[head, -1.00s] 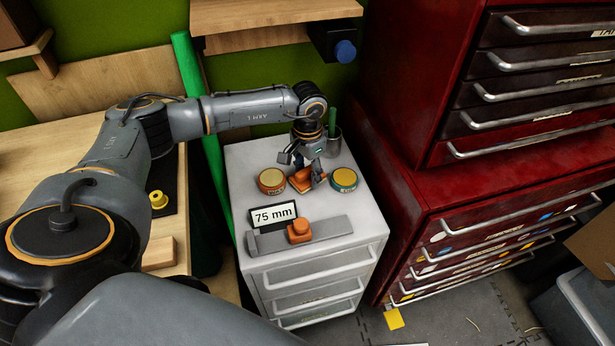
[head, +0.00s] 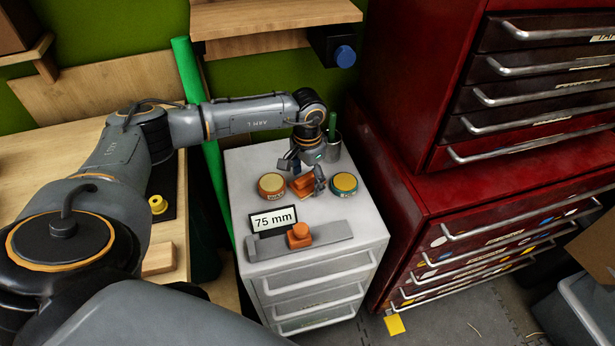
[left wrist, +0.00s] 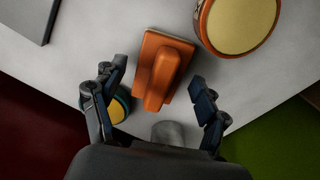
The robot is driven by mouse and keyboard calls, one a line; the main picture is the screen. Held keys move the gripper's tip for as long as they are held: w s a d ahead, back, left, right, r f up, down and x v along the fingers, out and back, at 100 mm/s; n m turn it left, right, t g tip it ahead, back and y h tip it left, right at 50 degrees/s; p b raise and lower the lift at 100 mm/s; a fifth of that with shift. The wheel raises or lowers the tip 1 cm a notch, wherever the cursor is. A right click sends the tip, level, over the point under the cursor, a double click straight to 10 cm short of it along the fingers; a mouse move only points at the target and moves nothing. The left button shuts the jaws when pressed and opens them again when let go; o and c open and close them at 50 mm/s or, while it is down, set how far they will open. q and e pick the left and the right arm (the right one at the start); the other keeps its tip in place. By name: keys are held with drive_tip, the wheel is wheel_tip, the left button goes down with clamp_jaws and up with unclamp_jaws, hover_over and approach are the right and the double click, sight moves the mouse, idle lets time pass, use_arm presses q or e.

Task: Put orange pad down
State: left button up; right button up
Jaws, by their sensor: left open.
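The orange pad (head: 304,185) is a block with a raised grip, resting on the light grey top of the drawer cabinet (head: 352,215) between two round tins. My left gripper (head: 305,175) is over the pad with its fingers apart. In the left wrist view the pad (left wrist: 163,68) lies between and just beyond the open fingertips of my left gripper (left wrist: 160,88), with visible gaps on both sides. My right gripper does not show.
An orange-sided tin (head: 272,184) and a teal-sided tin (head: 344,183) flank the pad closely. In front are a "75 mm" sign (head: 273,219) and a grey bar with an orange slider (head: 299,235). A grey cup (head: 333,150) stands behind; red drawers (head: 480,215) are at right.

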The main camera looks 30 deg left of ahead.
sight(308, 175)
use_arm(q)
wheel_tip(308, 175, up, 12)
drive_tip(key=p, duration=0.5)
drive_tip(key=shift+p, duration=0.4)
